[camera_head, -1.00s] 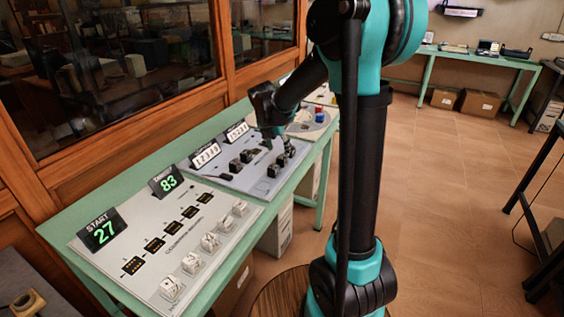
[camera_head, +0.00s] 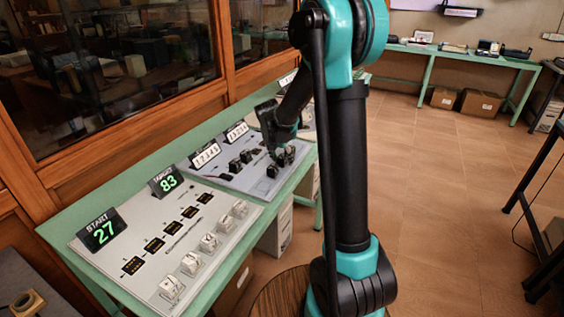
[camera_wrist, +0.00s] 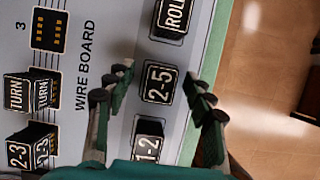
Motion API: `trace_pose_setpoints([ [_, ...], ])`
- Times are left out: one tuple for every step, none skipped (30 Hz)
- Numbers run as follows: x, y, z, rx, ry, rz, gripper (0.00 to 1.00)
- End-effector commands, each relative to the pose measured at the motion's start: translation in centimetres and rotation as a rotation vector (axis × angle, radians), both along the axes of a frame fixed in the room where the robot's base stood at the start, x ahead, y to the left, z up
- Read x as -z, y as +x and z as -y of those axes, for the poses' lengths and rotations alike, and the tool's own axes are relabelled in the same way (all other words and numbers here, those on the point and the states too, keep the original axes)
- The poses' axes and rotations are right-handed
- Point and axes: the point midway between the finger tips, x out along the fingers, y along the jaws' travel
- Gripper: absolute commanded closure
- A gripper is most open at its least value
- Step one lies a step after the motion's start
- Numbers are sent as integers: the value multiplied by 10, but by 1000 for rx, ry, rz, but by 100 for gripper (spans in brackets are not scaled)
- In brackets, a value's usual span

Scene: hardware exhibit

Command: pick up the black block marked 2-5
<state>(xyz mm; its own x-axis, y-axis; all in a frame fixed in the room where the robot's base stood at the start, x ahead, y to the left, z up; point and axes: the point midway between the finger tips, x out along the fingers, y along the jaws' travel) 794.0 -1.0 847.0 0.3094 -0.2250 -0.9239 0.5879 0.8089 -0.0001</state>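The black block marked 2-5 (camera_wrist: 160,82) sits upright on the grey wire board panel, its white label readable in the wrist view. My gripper (camera_wrist: 157,79) is open, its two fingers pointing down at the panel, one on each side of this block with a gap on both sides. In the head view my gripper (camera_head: 279,157) is over the front row of black blocks on the panel. There my fingers partly cover the row, and I cannot read which block is which.
In the wrist view, a block marked 1-2 (camera_wrist: 148,147) and a ROLL block (camera_wrist: 172,18) share the row. TURN blocks (camera_wrist: 30,92) and 2-3 blocks (camera_wrist: 30,148) stand to the left. The panel's green table edge (camera_wrist: 212,45) is close on the right.

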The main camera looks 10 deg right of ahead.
Motion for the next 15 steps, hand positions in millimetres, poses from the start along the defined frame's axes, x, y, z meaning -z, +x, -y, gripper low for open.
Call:
trace_pose_setpoints([
  [0, 0, 0, 0, 0, 0, 53],
  [0, 0, 0, 0, 0, 0, 56],
  [0, 0, 0, 0, 0, 0, 61],
  [0, 0, 0, 0, 0, 0, 65],
  [0, 0, 0, 0, 0, 0, 69],
  [0, 0, 0, 0, 0, 0, 74],
  [0, 0, 0, 0, 0, 0, 78],
  [0, 0, 0, 0, 0, 0, 81],
  [0, 0, 0, 0, 0, 0, 86],
  [0, 0, 0, 0, 0, 0, 90],
  [0, 0, 0, 0, 0, 0, 94],
  [0, 0, 0, 0, 0, 0, 98],
  [0, 0, 0, 0, 0, 0, 98],
  [0, 0, 0, 0, 0, 0, 98],
  [0, 0, 0, 0, 0, 0, 98],
])
